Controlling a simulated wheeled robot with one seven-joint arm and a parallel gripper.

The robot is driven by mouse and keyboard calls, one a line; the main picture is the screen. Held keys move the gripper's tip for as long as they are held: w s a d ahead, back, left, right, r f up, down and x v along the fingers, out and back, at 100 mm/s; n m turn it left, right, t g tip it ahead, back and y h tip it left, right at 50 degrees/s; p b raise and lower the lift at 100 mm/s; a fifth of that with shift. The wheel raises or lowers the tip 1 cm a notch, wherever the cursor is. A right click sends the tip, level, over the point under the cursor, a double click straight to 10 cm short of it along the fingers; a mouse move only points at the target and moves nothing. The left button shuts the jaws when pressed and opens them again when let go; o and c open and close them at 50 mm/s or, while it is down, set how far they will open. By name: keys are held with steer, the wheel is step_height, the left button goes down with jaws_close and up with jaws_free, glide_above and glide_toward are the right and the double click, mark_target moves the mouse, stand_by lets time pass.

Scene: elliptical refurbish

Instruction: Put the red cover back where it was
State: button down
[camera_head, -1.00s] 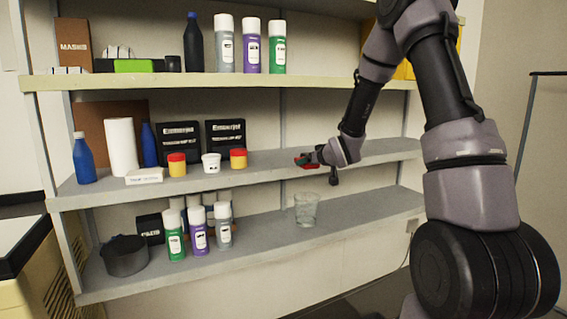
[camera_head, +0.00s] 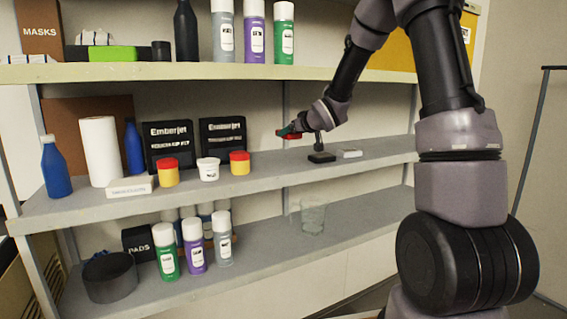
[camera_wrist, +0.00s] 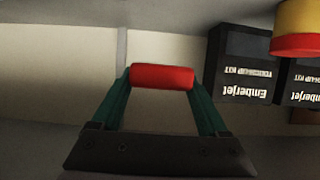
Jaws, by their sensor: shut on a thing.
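The red cover (camera_wrist: 162,76) is gripped between the two green fingers of my gripper (camera_wrist: 160,85) in the wrist view. In the head view my gripper (camera_head: 288,133) holds the red cover (camera_head: 283,133) in the air above the middle shelf, to the right of the jars. A small white jar (camera_head: 208,170) stands on that shelf with no red lid on it. A yellow jar with a red lid (camera_head: 168,175) is on its left and another (camera_head: 240,165) on its right. My gripper is apart from all three jars.
Two black Emberjet boxes (camera_head: 168,142) (camera_head: 222,134) stand behind the jars. A white box (camera_head: 132,187) lies left of them. The upper shelf (camera_head: 150,72) is overhead. A glass (camera_head: 313,216) and spray cans (camera_head: 194,246) stand below.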

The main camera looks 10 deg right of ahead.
glide_above(291, 166)
step_height(291, 166, down, 6)
steer(key=shift+r, duration=0.15)
steer(key=shift+f, duration=2.05)
steer(key=shift+f, duration=0.2)
jaws_free()
